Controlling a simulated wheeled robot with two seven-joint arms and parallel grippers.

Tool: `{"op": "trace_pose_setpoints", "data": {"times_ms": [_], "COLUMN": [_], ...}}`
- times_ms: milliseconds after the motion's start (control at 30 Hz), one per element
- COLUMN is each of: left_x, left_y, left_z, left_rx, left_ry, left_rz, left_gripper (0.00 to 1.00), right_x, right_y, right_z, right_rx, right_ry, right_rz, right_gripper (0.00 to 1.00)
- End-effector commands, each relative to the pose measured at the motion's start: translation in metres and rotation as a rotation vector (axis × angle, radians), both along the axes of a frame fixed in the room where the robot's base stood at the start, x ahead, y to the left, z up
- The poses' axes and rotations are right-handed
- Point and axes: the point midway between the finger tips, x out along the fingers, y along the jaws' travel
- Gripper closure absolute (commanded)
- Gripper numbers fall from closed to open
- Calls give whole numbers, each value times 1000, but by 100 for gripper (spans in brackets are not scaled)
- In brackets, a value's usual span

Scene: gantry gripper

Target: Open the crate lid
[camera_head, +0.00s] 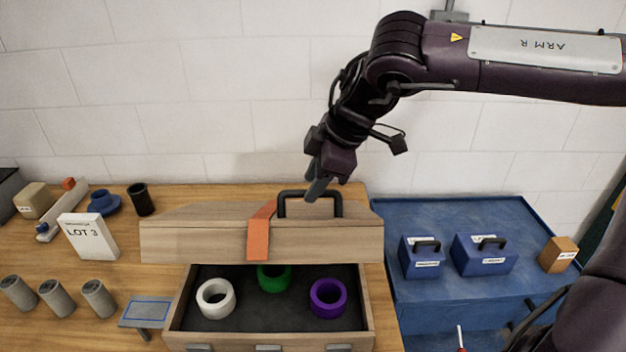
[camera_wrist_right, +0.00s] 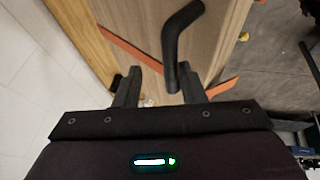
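The wooden crate (camera_head: 365,318) stands on the table. Its front part is uncovered, showing a white ring (camera_head: 204,302), a green ring (camera_head: 273,287) and a purple ring (camera_head: 316,299) on a dark floor. The wooden lid (camera_head: 190,242) is over the back of the crate; I cannot tell whether it rests or is raised. It has a black handle (camera_head: 283,205) and an orange strap (camera_head: 258,240). My right gripper (camera_head: 315,190) is at the handle's top. In the right wrist view, its fingers (camera_wrist_right: 158,88) are open, with the handle (camera_wrist_right: 172,45) near the right-hand finger. My left gripper is not in view.
A blue bench (camera_head: 450,305) on the right holds two blue handled boxes (camera_head: 421,262) and a brown box (camera_head: 558,255). On the left are a LOT 3 card (camera_head: 88,240), grey cylinders (camera_head: 57,299), a black cup (camera_head: 140,200) and a blue part (camera_head: 104,205). A wall stands behind.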

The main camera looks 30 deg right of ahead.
Motion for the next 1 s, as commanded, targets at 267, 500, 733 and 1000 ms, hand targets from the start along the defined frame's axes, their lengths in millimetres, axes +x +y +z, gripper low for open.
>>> {"op": "trace_pose_setpoints", "data": {"times_ms": [267, 500, 733, 1000], "left_x": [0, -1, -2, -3], "left_y": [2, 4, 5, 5], "left_z": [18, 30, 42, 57], "left_rx": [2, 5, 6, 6], "left_ry": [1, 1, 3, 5], "left_rz": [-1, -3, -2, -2], "left_gripper": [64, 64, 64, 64], "right_x": [2, 3, 4, 5], "right_y": [-10, -18, -26, -35], "right_z": [21, 36, 50, 66], "right_rx": [2, 2, 2, 1], "right_ry": [-2, -2, -2, 0], "right_rz": [-1, -1, -1, -1], "right_gripper": [64, 64, 64, 64]}}
